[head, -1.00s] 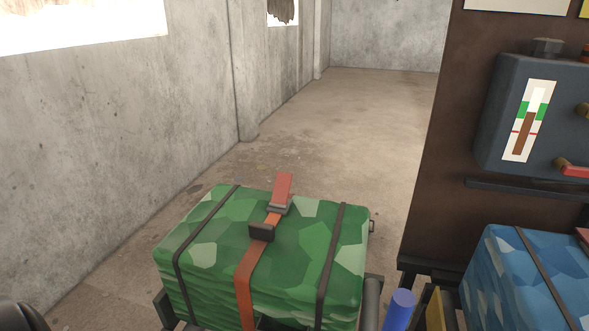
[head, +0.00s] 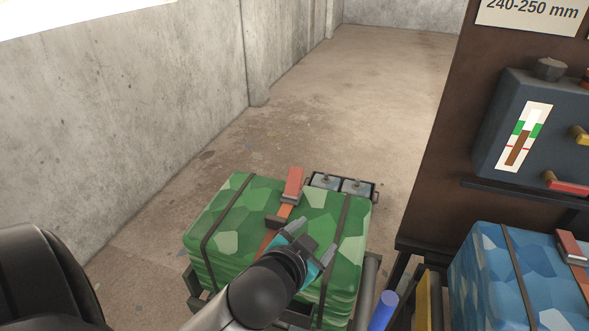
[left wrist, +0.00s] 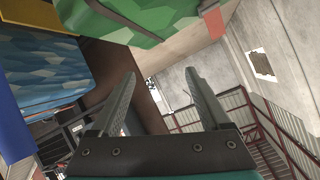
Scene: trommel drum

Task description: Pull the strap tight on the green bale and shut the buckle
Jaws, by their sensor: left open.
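The green bale (head: 222,234) sits low in the middle of the head view, with two dark bands around it. An orange strap (head: 266,238) runs over its top between the bands, partly hidden by my arm. The buckle's red lever (head: 293,184) stands tilted up at the far side of the top. A dark block (head: 278,221) sits on the strap nearer to me. My left gripper (head: 312,240) is open over the bale's top, right of the strap. In the left wrist view its fingers (left wrist: 160,75) are spread and empty. The green bale (left wrist: 165,15) fills the top there. My right gripper is not in view.
A blue bale (head: 490,265) with its own red buckle stands at the right. Above it is a grey box (head: 495,135) with a gauge and handles on a brown panel. A blue cylinder (head: 383,310) stands between the bales. A small tray (head: 375,187) shows behind the green bale.

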